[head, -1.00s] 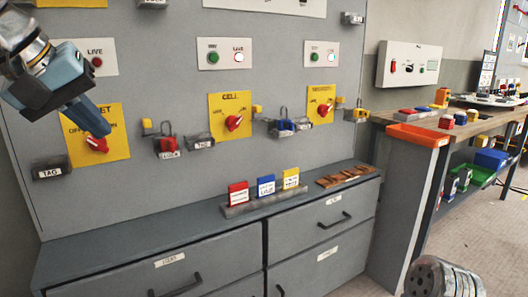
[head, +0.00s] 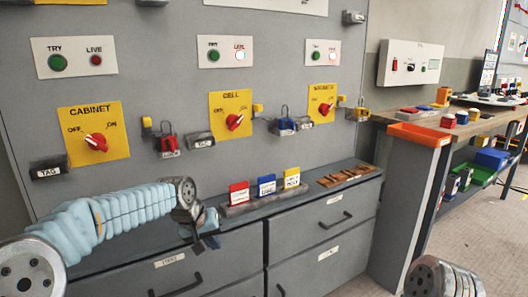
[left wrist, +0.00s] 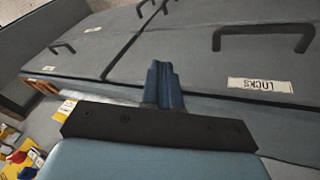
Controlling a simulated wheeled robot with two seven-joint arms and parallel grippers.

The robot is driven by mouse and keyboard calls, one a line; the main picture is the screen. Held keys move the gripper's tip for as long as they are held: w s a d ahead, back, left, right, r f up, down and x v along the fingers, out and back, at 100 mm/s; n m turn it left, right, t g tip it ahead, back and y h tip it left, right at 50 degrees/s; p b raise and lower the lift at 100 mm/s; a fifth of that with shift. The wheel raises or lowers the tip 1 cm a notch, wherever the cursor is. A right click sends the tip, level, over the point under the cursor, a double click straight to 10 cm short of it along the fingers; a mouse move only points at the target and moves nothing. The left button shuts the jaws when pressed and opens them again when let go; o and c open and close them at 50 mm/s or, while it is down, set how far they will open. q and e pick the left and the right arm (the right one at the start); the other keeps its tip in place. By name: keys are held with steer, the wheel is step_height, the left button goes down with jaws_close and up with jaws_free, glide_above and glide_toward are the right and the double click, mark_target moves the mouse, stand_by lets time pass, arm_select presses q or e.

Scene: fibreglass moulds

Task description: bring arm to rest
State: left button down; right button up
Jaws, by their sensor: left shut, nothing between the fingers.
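My left arm (head: 120,215) reaches in from the lower left in the head view. My left gripper (head: 203,242) hangs in front of the grey drawer unit (head: 225,250), just below its top edge. Its blue fingers (left wrist: 163,85) are shut and empty in the left wrist view, with drawer fronts (left wrist: 200,75) behind them. The yellow CABINET switch plate (head: 93,133) with its red knob is in full view, clear of the gripper. My right gripper is out of view.
A ledge holds red (head: 239,193), blue (head: 267,186) and yellow (head: 291,179) tags in a rack. Drawer handles (head: 178,287) stick out below the gripper. Padlocks (head: 168,145) hang on the panel. An orange tray (head: 418,134) sits on the bench at right.

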arm_select(q)
steer(key=s+d+f+g, duration=0.1)
steer(key=s+f, duration=0.3)
steer(key=f, duration=0.6)
steer(key=s+d+f, duration=0.1)
steer(key=s+f, duration=0.3)
steer(key=f, duration=0.5)
steer(key=s+d+f+g, duration=0.1)
steer(key=s+f, duration=0.3)
steer(key=f, duration=0.6)
steer(key=s+f, duration=0.4)
steer(key=s, duration=0.5)
steer(key=s+f+g+h, duration=0.1)
steer(key=s+f, duration=0.4)
steer(key=s, duration=0.4)
steer(key=shift+a+f, duration=0.15)
steer(key=shift+f, duration=0.1)
